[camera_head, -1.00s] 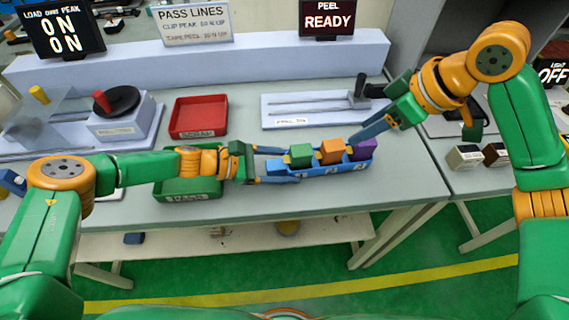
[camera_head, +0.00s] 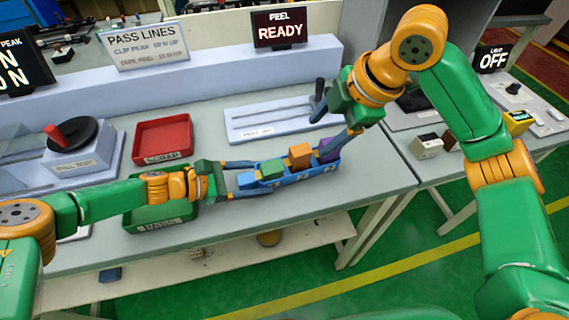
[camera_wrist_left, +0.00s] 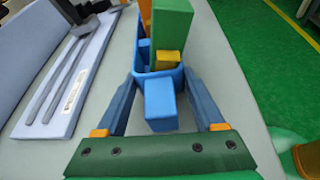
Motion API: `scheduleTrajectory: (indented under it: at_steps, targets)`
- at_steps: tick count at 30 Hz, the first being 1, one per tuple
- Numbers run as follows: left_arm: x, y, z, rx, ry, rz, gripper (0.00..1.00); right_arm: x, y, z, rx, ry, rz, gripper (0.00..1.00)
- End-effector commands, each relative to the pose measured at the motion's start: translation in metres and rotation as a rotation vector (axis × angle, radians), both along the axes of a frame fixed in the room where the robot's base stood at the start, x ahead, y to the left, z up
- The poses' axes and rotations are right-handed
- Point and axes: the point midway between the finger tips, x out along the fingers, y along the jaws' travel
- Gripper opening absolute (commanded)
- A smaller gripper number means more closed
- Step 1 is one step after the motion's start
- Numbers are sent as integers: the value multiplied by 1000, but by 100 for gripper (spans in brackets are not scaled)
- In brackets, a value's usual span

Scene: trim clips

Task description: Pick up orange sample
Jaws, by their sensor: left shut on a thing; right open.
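The orange sample (camera_head: 299,155) is a block standing in a blue rack (camera_head: 290,180), between a green block (camera_head: 272,169) and a purple block (camera_head: 328,152). In the left wrist view the orange sample (camera_wrist_left: 145,15) is mostly hidden behind the green block. My left gripper (camera_wrist_left: 158,85) is shut on the near end of the blue rack, one finger along each side. My right gripper (camera_head: 336,146) is open, its fingers pointing down toward the purple block at the rack's right end. Its fingertips are partly hidden, and I cannot tell whether they touch anything.
A red tray (camera_head: 138,144) and a green tray (camera_head: 130,219) lie to the left. The peel fixture (camera_head: 235,133), with an upright dark handle, stands behind the rack. Bare tabletop (camera_head: 375,180) lies right of the rack.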

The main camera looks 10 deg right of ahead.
Motion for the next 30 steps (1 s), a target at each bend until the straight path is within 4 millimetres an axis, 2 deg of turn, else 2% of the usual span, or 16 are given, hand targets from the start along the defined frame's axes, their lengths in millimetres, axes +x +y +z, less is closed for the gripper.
scheduleTrajectory:
  at_steps: [3,6,9,12,14,16,21,26,30]
  targets:
    - [0,0,-1,2,1,-1,14,-4,9,7,-243,-171,504,70]
    - [0,0,-1,2,1,-1,14,-7,13,11,-438,-276,905,70]
    - [0,0,-1,2,1,-1,14,-9,15,14,-587,-340,1213,70]
    - [-1,0,-1,2,1,-1,14,-10,16,17,-680,-370,1409,70]
    - [-1,0,-1,3,1,0,14,-10,17,16,-710,-379,1473,70]
    - [0,0,-1,3,1,0,14,-7,18,7,-723,-381,1513,70]
    - [-1,0,-1,3,1,0,14,7,21,-30,-726,-380,1519,70]
    - [0,0,-1,3,1,0,14,16,24,-50,-726,-383,1518,70]
    - [0,0,-1,3,1,0,14,26,30,-77,-725,-381,1516,70]
